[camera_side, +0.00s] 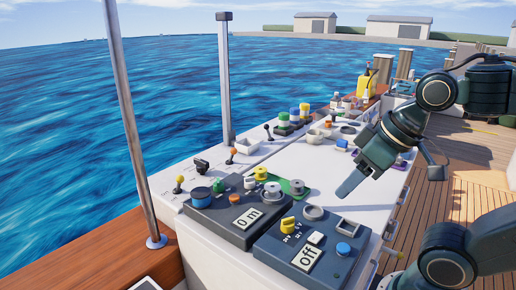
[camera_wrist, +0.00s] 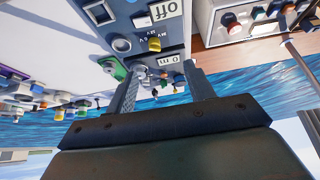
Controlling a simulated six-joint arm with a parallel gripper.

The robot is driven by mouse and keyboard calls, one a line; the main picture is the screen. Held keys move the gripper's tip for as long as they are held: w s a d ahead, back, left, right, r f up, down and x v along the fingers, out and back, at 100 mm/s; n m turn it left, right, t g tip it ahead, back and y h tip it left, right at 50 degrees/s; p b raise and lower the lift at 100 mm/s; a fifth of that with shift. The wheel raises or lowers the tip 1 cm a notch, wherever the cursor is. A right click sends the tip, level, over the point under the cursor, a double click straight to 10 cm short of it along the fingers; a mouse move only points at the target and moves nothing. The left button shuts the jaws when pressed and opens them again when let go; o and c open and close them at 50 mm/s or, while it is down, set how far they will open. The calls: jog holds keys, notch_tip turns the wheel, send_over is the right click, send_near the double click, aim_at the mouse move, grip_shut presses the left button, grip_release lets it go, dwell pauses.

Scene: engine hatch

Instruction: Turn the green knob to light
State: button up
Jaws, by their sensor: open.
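The nearer dark panel reads "off" (camera_side: 289,272) and carries a yellow knob (camera_side: 287,225), also seen in the wrist view (camera_wrist: 154,45). My gripper (camera_side: 342,194) hangs above the white console, right of the green plate (camera_side: 298,188). In the wrist view its two fingers (camera_wrist: 163,70) are apart with nothing held between them.
Small levers with yellow and orange tops (camera_side: 179,182) stand at the left of the console. A metal post (camera_side: 130,120) rises at left. The wooden deck (camera_side: 475,165) is at right.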

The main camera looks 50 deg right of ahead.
jog(key=w+r+m+g, duration=0.1)
jog(key=w+r+m, duration=0.3)
jog(key=w, duration=0.6)
jog(key=m+g, duration=0.4)
jog(key=m, duration=0.4)
send_over(219, 181)
notch_tip(219, 181, down, 9)
jog(key=shift+s+d, duration=0.1)
jog(key=shift+d, duration=0.1)
jog(key=shift+f, duration=0.15)
jog(key=f, duration=1.3)
jog(key=shift+w+a+f, duration=0.15)
jog(key=shift+w+f, duration=0.1)
jog(key=c, duration=1)
